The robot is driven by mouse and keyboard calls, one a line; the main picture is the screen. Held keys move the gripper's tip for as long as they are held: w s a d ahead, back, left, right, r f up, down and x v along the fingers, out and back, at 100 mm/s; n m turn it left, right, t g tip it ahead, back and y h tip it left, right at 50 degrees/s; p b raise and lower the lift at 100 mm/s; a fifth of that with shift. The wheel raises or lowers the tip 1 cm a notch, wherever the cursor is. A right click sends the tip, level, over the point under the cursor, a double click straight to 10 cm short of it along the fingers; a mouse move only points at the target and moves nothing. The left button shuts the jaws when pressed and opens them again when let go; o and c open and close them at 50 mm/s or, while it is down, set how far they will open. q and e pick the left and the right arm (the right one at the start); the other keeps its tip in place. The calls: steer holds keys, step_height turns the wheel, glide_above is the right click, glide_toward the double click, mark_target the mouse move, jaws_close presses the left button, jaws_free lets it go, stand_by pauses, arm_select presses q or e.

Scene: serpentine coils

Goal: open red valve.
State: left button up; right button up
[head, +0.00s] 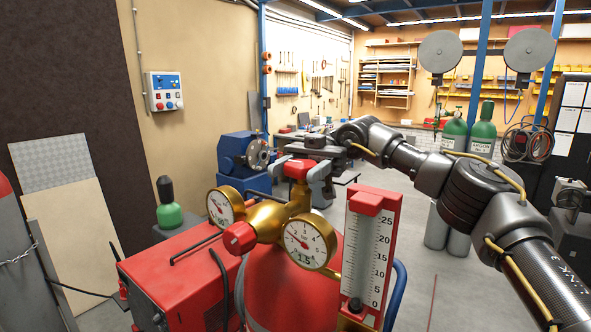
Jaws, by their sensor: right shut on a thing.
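The red valve (297,169) is a small red handle on top of the brass fitting of a red gas cylinder (290,290). My right gripper (302,168) comes in from the right and is shut on the red valve, with a finger on either side of it. The fingers hide part of the handle. A brass regulator (268,217) with two round gauges sits below it, with another red knob (240,237) at its front. My left gripper is not in view.
A red flow meter (370,255) with a scale stands just right of the regulator, below my right arm. A red machine (180,280) is left of the cylinder. Green cylinders (468,135) stand farther back. Open floor lies to the right.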

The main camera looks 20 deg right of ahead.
steer(key=shift+n+g+h, duration=0.7)
steer(key=shift+h, duration=0.2)
steer(key=o, duration=1)
steer(key=shift+s, duration=0.1)
steer(key=shift+d, duration=0.1)
